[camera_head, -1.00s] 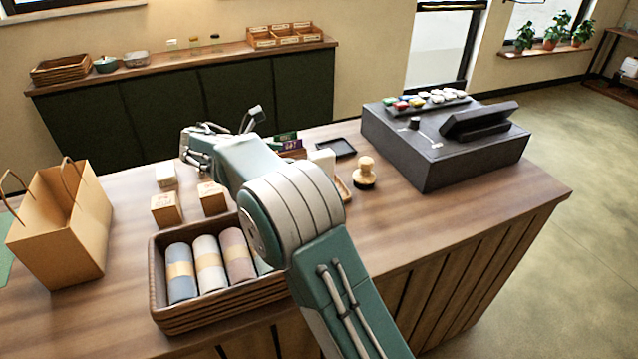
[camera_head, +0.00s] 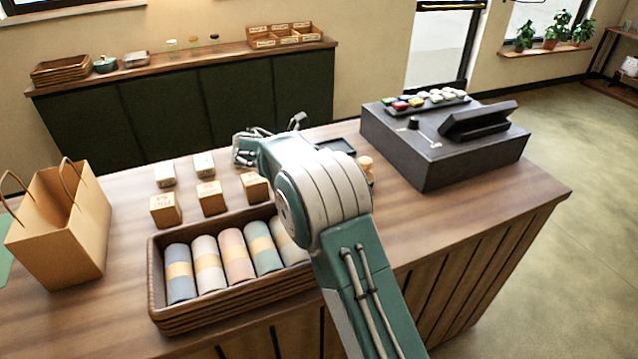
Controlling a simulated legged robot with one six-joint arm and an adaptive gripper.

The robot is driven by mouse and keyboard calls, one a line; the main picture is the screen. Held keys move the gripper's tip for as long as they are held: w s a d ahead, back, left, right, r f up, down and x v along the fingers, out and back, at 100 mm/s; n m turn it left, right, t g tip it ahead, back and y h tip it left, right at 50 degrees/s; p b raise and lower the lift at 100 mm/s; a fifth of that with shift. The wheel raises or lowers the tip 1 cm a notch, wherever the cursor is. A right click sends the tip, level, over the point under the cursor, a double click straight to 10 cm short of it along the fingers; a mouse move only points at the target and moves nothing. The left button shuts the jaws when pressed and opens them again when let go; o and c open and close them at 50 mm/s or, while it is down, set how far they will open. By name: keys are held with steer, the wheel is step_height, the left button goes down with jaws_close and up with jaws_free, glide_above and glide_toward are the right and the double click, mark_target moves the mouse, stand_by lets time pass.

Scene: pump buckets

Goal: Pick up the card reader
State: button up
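I cannot pick out a card reader for certain. A dark flat tray-like item (camera_head: 336,146) lies on the counter behind my arm, partly covered. A black cash register (camera_head: 440,145) with coloured keys and a tilted dark screen (camera_head: 478,121) stands on the right of the counter. My gripper (camera_head: 243,148) is over the far middle of the counter, left of the dark flat item. Its fingers are small and partly hidden by my wrist, so its opening is unclear. My arm hides part of the counter behind it.
A wicker basket of rolled cloths (camera_head: 225,285) sits at the front of the counter (camera_head: 480,215). Small wooden blocks (camera_head: 211,198) stand behind it. A paper bag (camera_head: 65,225) is at the left. A wooden stamp (camera_head: 366,165) is partly hidden beside my arm.

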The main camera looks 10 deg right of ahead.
steer(key=shift+a, duration=0.1)
jaws_close()
steer(key=shift+r, duration=0.2)
